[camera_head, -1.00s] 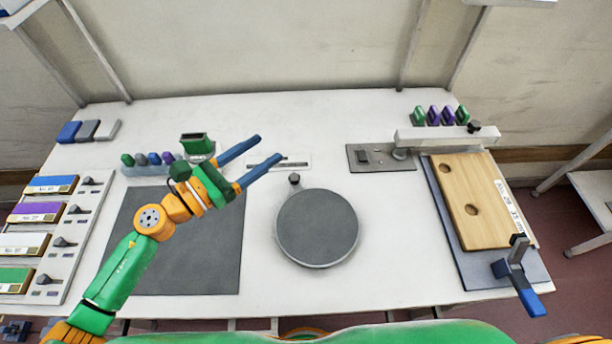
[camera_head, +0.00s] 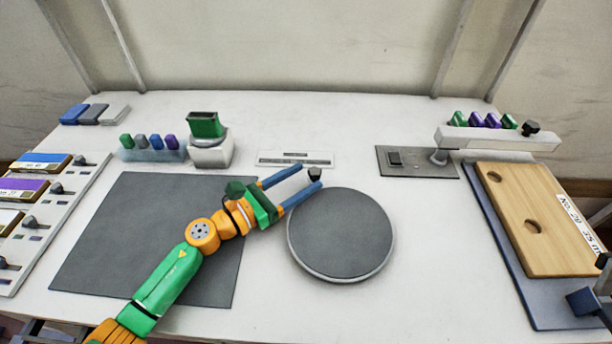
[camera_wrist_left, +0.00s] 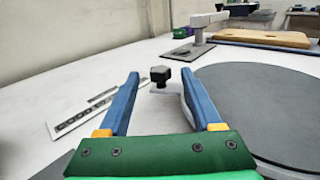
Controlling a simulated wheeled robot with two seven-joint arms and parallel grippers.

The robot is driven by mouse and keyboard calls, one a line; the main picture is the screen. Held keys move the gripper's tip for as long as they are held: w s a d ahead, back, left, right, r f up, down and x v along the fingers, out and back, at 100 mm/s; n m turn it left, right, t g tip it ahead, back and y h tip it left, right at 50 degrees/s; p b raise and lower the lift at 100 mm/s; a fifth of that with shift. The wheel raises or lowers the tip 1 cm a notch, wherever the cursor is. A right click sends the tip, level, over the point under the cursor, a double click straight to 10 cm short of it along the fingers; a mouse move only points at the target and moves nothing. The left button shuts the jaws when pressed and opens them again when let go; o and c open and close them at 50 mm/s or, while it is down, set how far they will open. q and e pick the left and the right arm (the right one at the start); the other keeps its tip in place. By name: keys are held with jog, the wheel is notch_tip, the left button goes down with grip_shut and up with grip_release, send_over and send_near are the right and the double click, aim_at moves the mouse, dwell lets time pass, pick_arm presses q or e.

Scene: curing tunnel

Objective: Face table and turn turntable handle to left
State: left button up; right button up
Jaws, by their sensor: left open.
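The turntable (camera_head: 340,235) is a dark grey disc with a pale rim on the white table. Its handle is a small black knob (camera_head: 314,174) at the disc's far left edge. My left gripper (camera_head: 309,176) is open, with its two blue fingers pointing at the knob from the left. In the left wrist view the knob (camera_wrist_left: 161,76) shows centred in the gap between the fingertips (camera_wrist_left: 160,82), and the disc (camera_wrist_left: 270,110) lies to the right. I cannot tell whether a finger touches the knob.
A grey mat (camera_head: 150,240) lies under my left arm. A white label strip (camera_head: 295,158) lies behind the turntable. A green-topped block (camera_head: 207,135) stands at the back left. A wooden board (camera_head: 540,220) and a grey plate (camera_head: 415,162) are on the right.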

pick_arm(q)
jog(key=shift+x, duration=0.9)
jog(key=shift+s+a, duration=0.1)
grip_shut()
dwell(0.6)
